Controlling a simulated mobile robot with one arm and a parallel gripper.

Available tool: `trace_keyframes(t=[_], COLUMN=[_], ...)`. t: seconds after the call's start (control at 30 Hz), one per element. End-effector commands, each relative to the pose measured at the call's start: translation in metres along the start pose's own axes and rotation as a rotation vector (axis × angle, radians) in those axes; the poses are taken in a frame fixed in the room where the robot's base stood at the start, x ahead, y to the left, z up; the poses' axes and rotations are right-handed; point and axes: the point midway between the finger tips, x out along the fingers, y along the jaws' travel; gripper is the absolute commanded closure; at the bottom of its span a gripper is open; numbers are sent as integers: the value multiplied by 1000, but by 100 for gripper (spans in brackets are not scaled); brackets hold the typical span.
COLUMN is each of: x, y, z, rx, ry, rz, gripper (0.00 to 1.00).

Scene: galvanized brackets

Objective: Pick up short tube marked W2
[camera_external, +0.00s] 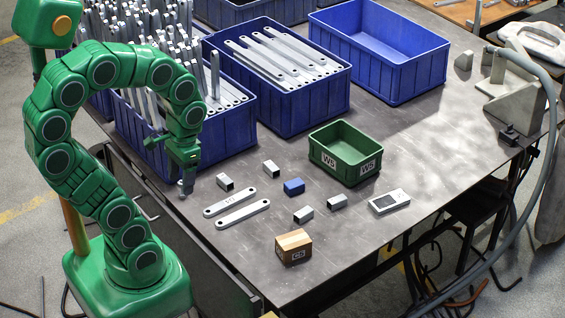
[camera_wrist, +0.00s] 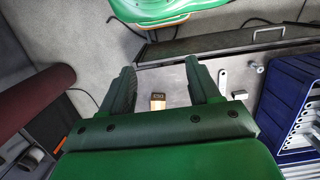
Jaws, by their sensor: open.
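Several short square metal tubes lie apart on the grey table: one at the left (camera_external: 225,182), one behind it (camera_external: 270,168), and two nearer the front, (camera_external: 303,214) and (camera_external: 337,202). I cannot read a W2 mark on any of them. My gripper (camera_external: 183,168) is above the table's left edge, left of the tubes. In the wrist view its two fingers are spread apart, with nothing held between them (camera_wrist: 162,86).
Two flat bars (camera_external: 230,202) (camera_external: 243,214) lie near the tubes, with a blue block (camera_external: 294,187), a cardboard box (camera_external: 294,253) and a grey device (camera_external: 389,208). A green bin (camera_external: 343,172) marked W5 stands behind. Blue crates (camera_external: 290,112) line the back.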

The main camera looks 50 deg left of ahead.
Motion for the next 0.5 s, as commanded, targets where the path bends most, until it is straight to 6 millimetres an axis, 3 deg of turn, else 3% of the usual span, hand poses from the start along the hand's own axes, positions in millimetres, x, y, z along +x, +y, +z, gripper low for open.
trace_keyframes(t=[0.27, 0.5], x=[1, 8], y=[-2, -29], z=[-2, -24], rx=[-1, 1], ry=[-5, -53], rz=[-8, -95], gripper=[38, 38])
